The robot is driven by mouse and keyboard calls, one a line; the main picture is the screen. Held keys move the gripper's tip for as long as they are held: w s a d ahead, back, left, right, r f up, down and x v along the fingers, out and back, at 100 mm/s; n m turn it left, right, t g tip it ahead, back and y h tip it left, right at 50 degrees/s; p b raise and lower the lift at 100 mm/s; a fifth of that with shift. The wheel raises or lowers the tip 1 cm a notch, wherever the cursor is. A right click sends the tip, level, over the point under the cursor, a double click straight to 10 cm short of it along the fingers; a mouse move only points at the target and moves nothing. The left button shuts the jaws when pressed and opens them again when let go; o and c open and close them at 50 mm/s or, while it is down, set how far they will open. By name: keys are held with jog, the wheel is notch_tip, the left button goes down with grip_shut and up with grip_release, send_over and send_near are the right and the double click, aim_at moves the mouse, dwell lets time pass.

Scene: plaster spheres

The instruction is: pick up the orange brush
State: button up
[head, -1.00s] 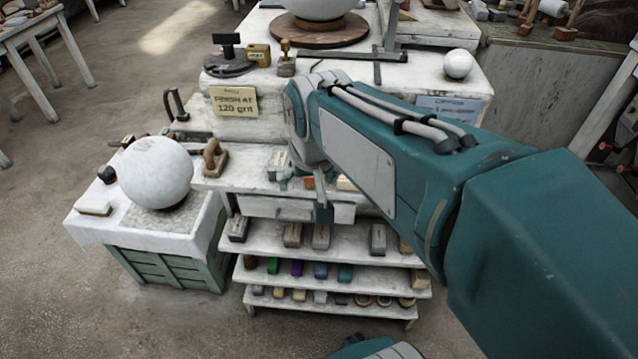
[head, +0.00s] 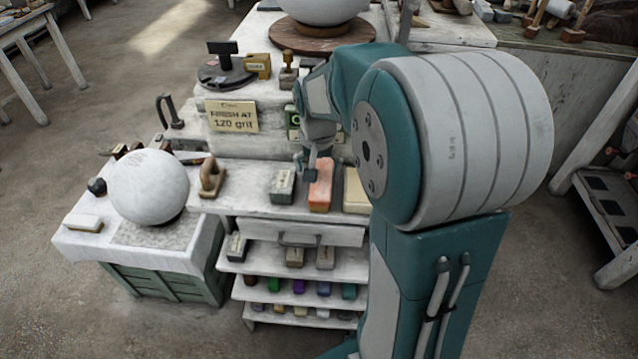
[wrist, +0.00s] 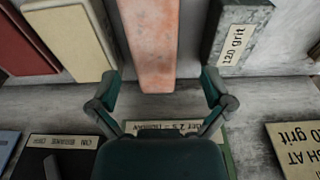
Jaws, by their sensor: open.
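The orange brush (head: 321,188), a salmon-orange block, lies on the white bench top between a grey block and a cream block. In the wrist view the orange brush (wrist: 151,42) runs from the top edge down to between my fingers, its near end close to the fingertip line. My gripper (wrist: 160,82) is open with one finger to each side of it and nothing held. In the head view my gripper (head: 311,168) hangs at the far end of the brush; whether it touches cannot be told.
The grey block (head: 283,186) labelled 120 grit sits close on the left, and a cream block (head: 355,190) close on the right. A raised ledge with a sign (head: 231,116) stands behind. A white sphere (head: 148,187) rests on a side table at left.

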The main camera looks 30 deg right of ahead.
aim_at(323, 177)
jog(key=f, duration=0.1)
jog(key=d+f, duration=0.1)
jog(key=f, duration=0.2)
jog(key=shift+w+d+f, duration=0.25)
jog(key=shift+w+a+f, duration=0.1)
jog(key=shift+f, duration=0.4)
jog(key=shift+a, duration=0.15)
jog(key=c, duration=1.2)
